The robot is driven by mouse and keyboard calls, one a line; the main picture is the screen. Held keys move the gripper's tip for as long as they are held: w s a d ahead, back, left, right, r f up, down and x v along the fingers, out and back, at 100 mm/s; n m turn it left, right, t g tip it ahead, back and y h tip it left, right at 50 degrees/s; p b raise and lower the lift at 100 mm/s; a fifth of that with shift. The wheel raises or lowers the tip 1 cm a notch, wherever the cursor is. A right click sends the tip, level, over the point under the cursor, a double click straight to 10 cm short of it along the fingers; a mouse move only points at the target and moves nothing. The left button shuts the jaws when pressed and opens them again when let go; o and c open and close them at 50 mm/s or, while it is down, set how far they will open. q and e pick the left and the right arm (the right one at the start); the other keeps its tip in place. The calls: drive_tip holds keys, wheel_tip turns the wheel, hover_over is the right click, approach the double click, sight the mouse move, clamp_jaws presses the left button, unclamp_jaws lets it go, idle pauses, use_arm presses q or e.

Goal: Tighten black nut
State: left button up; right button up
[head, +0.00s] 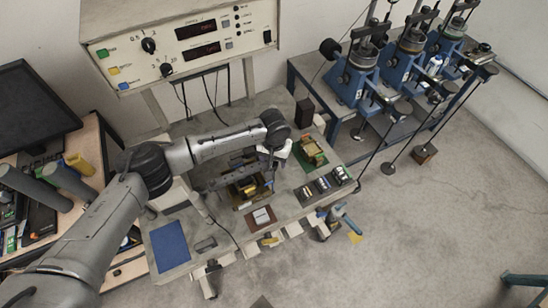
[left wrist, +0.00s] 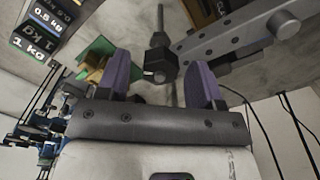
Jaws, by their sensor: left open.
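A black nut (left wrist: 161,62) sits on a grey threaded rod in the left wrist view, beside a grey metal bar with holes (left wrist: 235,32). My left gripper (left wrist: 158,78) is open, with one purple-lined finger on each side of the nut. Gaps show between the nut and both fingers, so it does not look gripped. In the head view my left gripper (head: 280,150) is over the workbench, beside a lever frame (head: 248,186) that my arm partly covers. The nut is too small or hidden to make out there. My right gripper is not in view.
The workbench (head: 285,212) also holds a green-based device (head: 311,150), a row of dark weights (head: 325,184) and a blue mat (head: 170,246). A control panel (head: 185,45) stands behind. Blue machines (head: 405,65) stand at the back right. The floor at right is mostly clear.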

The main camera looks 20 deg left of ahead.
use_arm(q)
drive_tip(key=shift+c, duration=0.4)
drive_tip(key=c, duration=0.9)
drive_tip(key=shift+o, duration=0.2)
drive_tip(key=shift+r, duration=0.1)
